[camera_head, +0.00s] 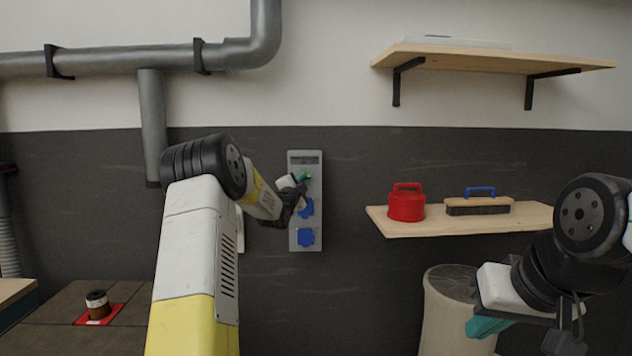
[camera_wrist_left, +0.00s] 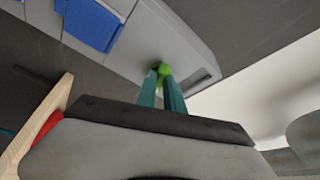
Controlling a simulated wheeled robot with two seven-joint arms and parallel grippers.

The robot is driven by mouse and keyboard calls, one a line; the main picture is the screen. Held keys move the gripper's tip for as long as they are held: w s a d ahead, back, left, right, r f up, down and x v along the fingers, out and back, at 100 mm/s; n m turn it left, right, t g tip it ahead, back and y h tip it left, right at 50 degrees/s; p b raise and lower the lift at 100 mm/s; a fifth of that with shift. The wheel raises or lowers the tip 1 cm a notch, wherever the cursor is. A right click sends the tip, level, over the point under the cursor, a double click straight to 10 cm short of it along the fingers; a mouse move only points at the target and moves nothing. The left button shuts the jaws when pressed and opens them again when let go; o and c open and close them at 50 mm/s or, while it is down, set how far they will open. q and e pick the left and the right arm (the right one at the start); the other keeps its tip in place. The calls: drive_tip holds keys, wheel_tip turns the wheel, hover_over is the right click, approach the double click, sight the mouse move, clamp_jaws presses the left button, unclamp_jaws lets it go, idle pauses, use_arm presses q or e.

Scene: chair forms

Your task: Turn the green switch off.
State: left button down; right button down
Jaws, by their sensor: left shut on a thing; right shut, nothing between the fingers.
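The green switch (camera_head: 308,175) sits near the top of a grey wall panel (camera_head: 305,163), above two blue socket covers. My left gripper (camera_head: 301,177) is at the panel, with its teal fingertips at the switch. In the left wrist view the green switch (camera_wrist_left: 163,68) shows between the tips of my left gripper (camera_wrist_left: 161,76), which is shut on it. Part of the switch is hidden by the fingers, so its exact position is hard to tell. My right gripper (camera_head: 488,327) is shut and empty at the lower right, away from the panel.
A lower wooden shelf (camera_head: 465,221) right of the panel carries a red container (camera_head: 406,204) and a brush with a blue handle (camera_head: 479,203). An upper shelf (camera_head: 495,60) is above. A pale bin (camera_head: 445,310) stands below. A spool (camera_head: 97,304) lies on the left table.

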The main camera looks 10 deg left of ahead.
use_arm(q)
drive_tip(key=n+y, duration=0.2)
drive_tip(key=n, duration=0.3)
drive_tip(key=n+t+y, duration=0.1)
drive_tip(key=n+y, duration=0.2)
drive_tip(key=n, duration=0.3)
drive_tip(key=n+y, duration=0.2)
drive_tip(key=n, duration=0.4)
drive_tip(key=shift+w+d+f+t+y, duration=0.1)
drive_tip(key=shift+d+f+t+y, duration=0.2)
drive_tip(key=shift+d+f, duration=0.1)
drive_tip(key=c, duration=1.5)
unclamp_jaws()
drive_tip(key=shift+o, duration=0.2)
drive_tip(key=shift+r, duration=0.1)
drive_tip(key=v, duration=0.7)
drive_tip(key=shift+s+d, duration=0.15)
drive_tip(key=shift+s, duration=0.2)
